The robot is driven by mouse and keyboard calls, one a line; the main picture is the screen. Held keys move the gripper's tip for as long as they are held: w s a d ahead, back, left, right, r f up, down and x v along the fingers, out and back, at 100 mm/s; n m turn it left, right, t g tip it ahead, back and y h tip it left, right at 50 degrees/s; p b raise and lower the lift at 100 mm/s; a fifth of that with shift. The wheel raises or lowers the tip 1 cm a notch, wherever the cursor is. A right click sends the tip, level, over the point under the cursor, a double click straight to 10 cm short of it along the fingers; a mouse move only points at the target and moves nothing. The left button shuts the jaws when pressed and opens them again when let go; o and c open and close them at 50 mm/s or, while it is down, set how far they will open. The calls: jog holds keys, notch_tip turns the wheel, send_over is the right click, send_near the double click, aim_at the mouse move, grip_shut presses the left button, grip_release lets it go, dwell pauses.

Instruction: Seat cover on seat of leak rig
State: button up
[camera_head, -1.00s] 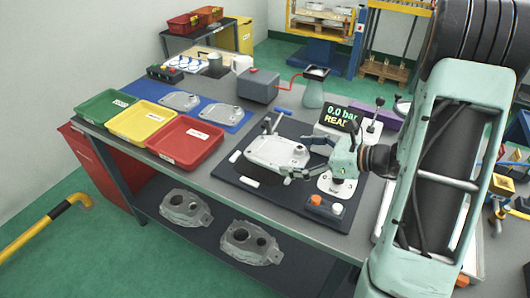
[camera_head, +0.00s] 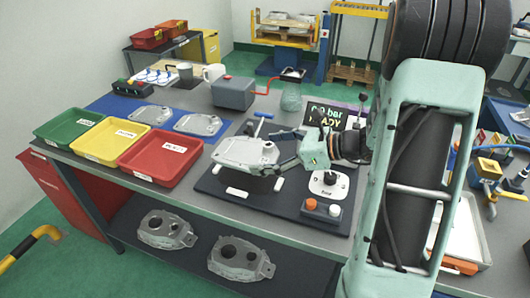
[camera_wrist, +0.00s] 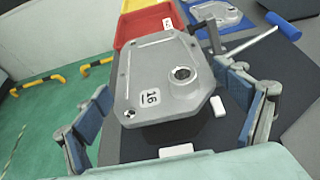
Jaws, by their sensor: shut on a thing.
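The cover (camera_head: 247,152) is a light grey casting with a raised round boss. The seat is hidden beneath the cover, and I cannot tell the gap or alignment. White blocks on the plate show around it, one at the front (camera_head: 237,192). A blue-handled clamp (camera_head: 262,115) stands behind.
Green (camera_head: 68,128), yellow (camera_head: 111,141) and red (camera_head: 160,159) trays stand left. Two more covers lie on a blue mat (camera_head: 160,127) behind. Castings (camera_head: 240,258) sit on the lower shelf.

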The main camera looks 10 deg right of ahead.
aim_at(266, 181)
jog(key=shift+f+b, duration=2.15)
jog(key=shift+f, duration=0.75)
jog(key=shift+f+b, duration=0.75)
jog(key=shift+f, duration=0.3)
jog(key=o, duration=1.2)
jog(key=shift+o, duration=0.2)
jog(key=v, duration=1.2)
jog(key=shift+w, duration=0.1)
